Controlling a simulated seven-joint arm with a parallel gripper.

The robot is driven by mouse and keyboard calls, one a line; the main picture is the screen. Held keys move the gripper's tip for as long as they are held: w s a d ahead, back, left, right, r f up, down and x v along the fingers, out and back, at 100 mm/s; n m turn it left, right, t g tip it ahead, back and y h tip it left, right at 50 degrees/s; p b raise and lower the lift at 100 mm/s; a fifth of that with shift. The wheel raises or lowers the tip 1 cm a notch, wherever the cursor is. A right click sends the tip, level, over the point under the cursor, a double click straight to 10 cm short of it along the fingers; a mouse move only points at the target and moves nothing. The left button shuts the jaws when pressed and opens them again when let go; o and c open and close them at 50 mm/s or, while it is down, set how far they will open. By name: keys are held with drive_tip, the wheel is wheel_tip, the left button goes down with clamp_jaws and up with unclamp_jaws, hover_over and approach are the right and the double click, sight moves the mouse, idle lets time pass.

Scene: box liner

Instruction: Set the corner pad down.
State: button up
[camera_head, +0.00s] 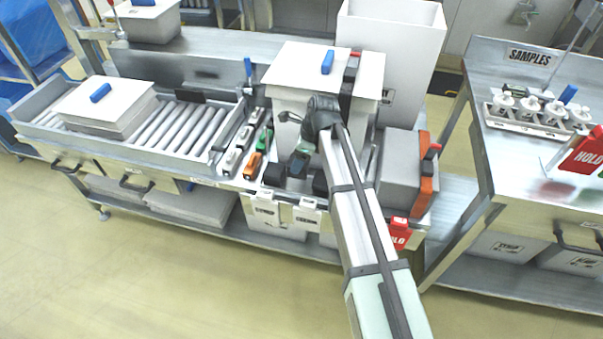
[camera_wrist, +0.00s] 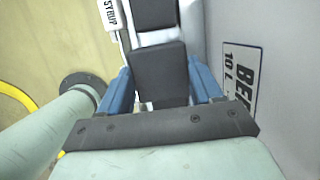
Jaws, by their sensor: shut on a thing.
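The corner pad (camera_wrist: 160,78) appears as a dark grey block between the two blue fingers of my gripper (camera_wrist: 159,66) in the wrist view. The gripper is shut on it. Another dark pad (camera_wrist: 156,13) lies just beyond it on a pale surface. In the head view my gripper (camera_head: 299,162) is at the near side of the white box on the bench, low over the bench front. Dark pads (camera_head: 273,174) (camera_head: 320,183) show on either side of it. The held pad is mostly hidden there, and I cannot tell whether it touches the surface below.
The tall white box (camera_head: 290,75) with a blue-handled lid stands behind my gripper. A labelled grey wall (camera_wrist: 255,80) is close on the right in the wrist view. Small coloured items (camera_head: 255,165) lie left, a grey block with orange edge (camera_head: 402,170) right. A roller conveyor (camera_head: 185,125) is further left.

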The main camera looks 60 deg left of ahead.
drive_tip(key=shift+f, duration=3)
drive_tip(key=shift+f, duration=0.1)
drive_tip(key=o, duration=1)
drive_tip(key=shift+v, duration=3.85)
